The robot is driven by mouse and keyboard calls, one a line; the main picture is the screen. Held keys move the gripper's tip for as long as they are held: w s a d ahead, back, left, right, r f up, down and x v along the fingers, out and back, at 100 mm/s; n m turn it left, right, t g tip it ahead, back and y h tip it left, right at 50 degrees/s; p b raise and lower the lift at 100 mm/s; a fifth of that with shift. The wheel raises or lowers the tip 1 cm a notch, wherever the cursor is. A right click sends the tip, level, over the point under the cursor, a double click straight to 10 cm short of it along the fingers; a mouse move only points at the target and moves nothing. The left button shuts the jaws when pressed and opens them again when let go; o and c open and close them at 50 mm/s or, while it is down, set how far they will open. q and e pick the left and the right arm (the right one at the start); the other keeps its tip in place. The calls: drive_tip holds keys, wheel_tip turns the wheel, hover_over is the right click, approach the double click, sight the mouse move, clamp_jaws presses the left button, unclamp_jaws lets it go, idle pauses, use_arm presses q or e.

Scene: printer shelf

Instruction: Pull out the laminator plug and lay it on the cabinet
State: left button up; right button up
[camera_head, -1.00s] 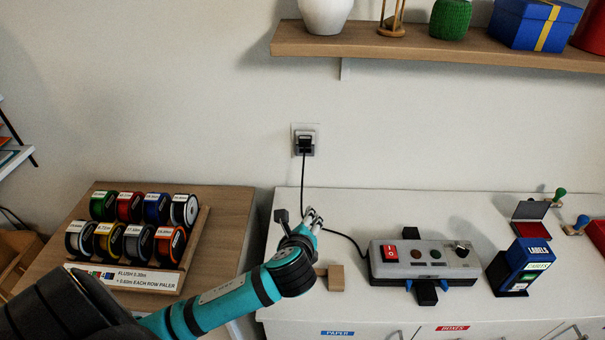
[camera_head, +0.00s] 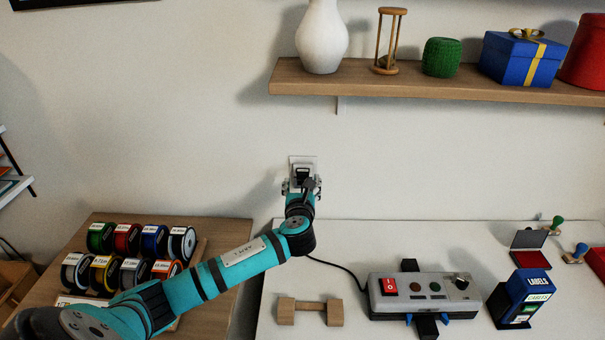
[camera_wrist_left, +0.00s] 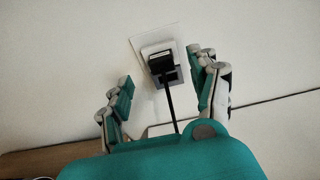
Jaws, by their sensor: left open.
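The black laminator plug (camera_head: 302,174) sits in the white wall socket (camera_head: 303,160). In the left wrist view the plug (camera_wrist_left: 160,64) shows between the fingers with its cord hanging down, and the socket plate (camera_wrist_left: 147,42) is behind it. My left gripper (camera_head: 302,187) is open in front of the socket; in the left wrist view its fingers (camera_wrist_left: 163,85) stand on either side of the plug, apart from it. The grey laminator (camera_head: 425,293) with a red switch lies on the white cabinet (camera_head: 375,240). My right gripper is not in view.
A wooden block piece (camera_head: 310,312) lies on the cabinet left of the laminator. A blue label box (camera_head: 523,298) and stamps stand at the right. A spool rack (camera_head: 190,255) is at the left. A shelf (camera_head: 430,84) with a vase (camera_head: 321,38) is above.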

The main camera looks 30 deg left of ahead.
sight(303, 175)
use_arm(q)
drive_tip(key=x, duration=0.6)
drive_tip(key=shift+w+a, duration=0.15)
drive_tip(key=shift+w, duration=0.1)
drive_tip(key=shift+f, duration=0.1)
clamp_jaws()
idle(0.3)
drive_tip(key=shift+f, duration=0.15)
idle(0.5)
drive_tip(key=shift+s+p, duration=0.15)
drive_tip(key=shift+p, duration=0.15)
